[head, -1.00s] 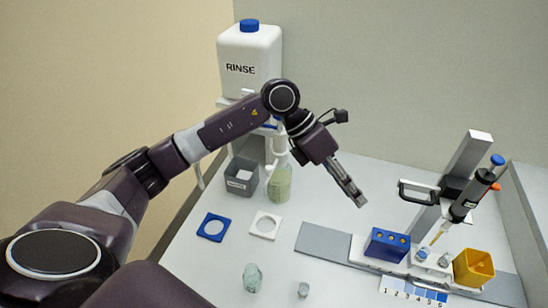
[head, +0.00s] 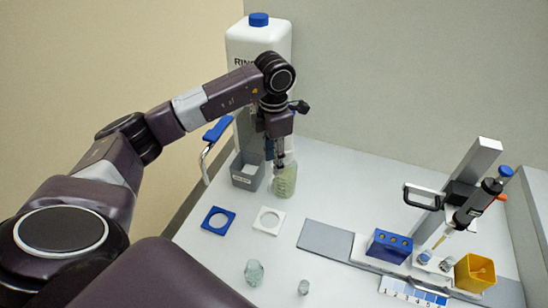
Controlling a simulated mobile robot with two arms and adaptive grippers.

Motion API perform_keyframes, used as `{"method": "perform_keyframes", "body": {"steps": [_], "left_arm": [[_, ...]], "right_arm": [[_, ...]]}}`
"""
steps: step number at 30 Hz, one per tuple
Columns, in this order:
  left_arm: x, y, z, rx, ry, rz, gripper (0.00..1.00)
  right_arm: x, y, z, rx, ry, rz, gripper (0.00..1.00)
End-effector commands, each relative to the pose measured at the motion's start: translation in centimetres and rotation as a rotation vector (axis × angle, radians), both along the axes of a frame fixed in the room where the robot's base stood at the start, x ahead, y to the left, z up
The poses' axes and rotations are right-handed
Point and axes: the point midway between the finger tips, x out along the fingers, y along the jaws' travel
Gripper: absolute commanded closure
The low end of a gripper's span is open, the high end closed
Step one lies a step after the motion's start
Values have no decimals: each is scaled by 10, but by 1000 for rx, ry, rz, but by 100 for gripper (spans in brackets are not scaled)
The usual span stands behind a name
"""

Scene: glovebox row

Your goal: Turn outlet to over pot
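A white rinse container (head: 244,45) with a blue cap stands at the back, its lettering partly covered by my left arm. A blue bar (head: 217,128) sticks out to the left below it, and a thin white curved outlet pipe (head: 204,165) hangs from the bar's outer end. A small square grey pot (head: 245,178) with a white label stands below, right of the pipe end. A greenish clear jar (head: 285,185) stands beside it. My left gripper (head: 280,160) points down at the jar's top; its fingers are too small and overlapped to judge their opening or contact. My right gripper is out of view.
A blue square holder (head: 206,216) and a white one (head: 258,215) lie in front. Two small clear vessels (head: 253,272) (head: 303,287) stand near the front. A blue rack (head: 376,246), a pipette stand (head: 456,190) and a yellow box (head: 461,276) are at right.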

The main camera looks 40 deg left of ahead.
Motion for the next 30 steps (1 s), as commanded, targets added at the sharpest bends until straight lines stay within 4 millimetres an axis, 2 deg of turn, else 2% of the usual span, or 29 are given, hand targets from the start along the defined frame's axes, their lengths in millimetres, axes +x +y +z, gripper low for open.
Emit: {"method": "perform_keyframes", "body": {"steps": [4,11,20,30], "left_arm": [[0,0,-8,0,0,-1,67],[0,0,-10,-1,-1,-1,67],[0,0,-9,-1,-2,-1,99],[0,0,-9,0,-2,-1,100]], "right_arm": [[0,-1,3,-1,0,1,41],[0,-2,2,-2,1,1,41],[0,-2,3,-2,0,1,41],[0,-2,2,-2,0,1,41]]}}
